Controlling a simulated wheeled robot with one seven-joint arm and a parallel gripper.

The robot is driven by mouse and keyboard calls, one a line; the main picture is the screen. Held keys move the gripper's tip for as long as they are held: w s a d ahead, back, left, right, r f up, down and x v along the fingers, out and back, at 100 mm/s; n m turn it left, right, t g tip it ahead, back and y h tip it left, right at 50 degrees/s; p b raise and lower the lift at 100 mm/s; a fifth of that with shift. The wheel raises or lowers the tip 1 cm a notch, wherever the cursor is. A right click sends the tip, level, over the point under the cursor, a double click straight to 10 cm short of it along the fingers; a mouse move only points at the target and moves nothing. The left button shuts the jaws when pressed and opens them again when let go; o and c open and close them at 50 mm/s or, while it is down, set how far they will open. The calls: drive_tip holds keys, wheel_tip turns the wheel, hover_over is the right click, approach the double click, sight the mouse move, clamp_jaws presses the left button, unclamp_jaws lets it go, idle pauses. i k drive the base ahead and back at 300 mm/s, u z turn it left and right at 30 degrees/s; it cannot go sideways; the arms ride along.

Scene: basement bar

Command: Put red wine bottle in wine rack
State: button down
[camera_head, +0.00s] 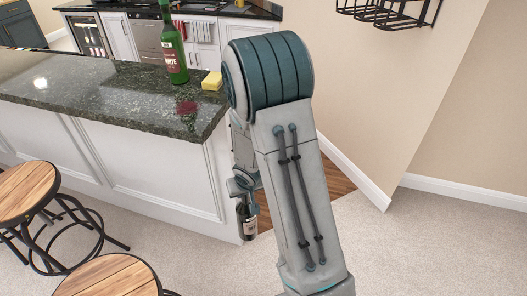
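A dark bottle with a pale label (248,222), which looks like the red wine bottle, hangs at my gripper (243,194), low beside the end of the island. My arm hides part of the gripper, and the fingers are too small to make out clearly. The bottle is off the counter and appears held. A black wire wine rack (392,14) is fixed on the beige wall at the upper right, cut off by the top edge. The rack is well above and to the right of the gripper.
A green bottle labelled white (174,50) and a yellow sponge (212,81) stand on the dark granite counter (110,92). Round wooden stools (24,190) stand at the lower left. Carpet (430,245) at the right is clear.

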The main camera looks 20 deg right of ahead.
sight(366, 18)
drive_tip(key=z, duration=0.25)
drive_tip(key=i, duration=0.7)
drive_tip(key=z, duration=0.6)
drive_tip(key=i, duration=0.95)
drive_tip(key=z, duration=0.25)
